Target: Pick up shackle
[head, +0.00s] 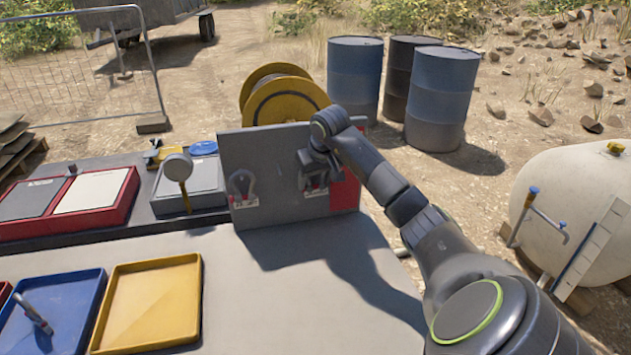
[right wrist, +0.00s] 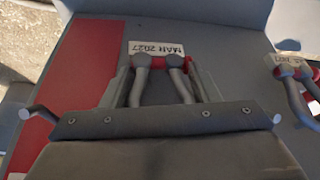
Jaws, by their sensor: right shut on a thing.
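A grey shackle (right wrist: 183,82) with red collars hangs at the upright grey panel (head: 263,150), in front of a white tag (right wrist: 156,48) reading MAR 2027. My right gripper (head: 315,183) is at the panel's right part and shut on this shackle. In the right wrist view the gripper (right wrist: 160,88) has a finger on each side of the shackle's legs. In the head view the gripper mostly hides it. A second shackle (head: 242,184) hangs on the panel's left part, and it also shows at the right of the right wrist view (right wrist: 300,88). My left gripper is not in view.
A yellow tray (head: 195,300) and a blue tray (head: 88,280) lie on the table at left; the blue one holds a small metal tool (head: 33,313). A round gauge (head: 177,167) stands left of the panel. The table before the panel is clear.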

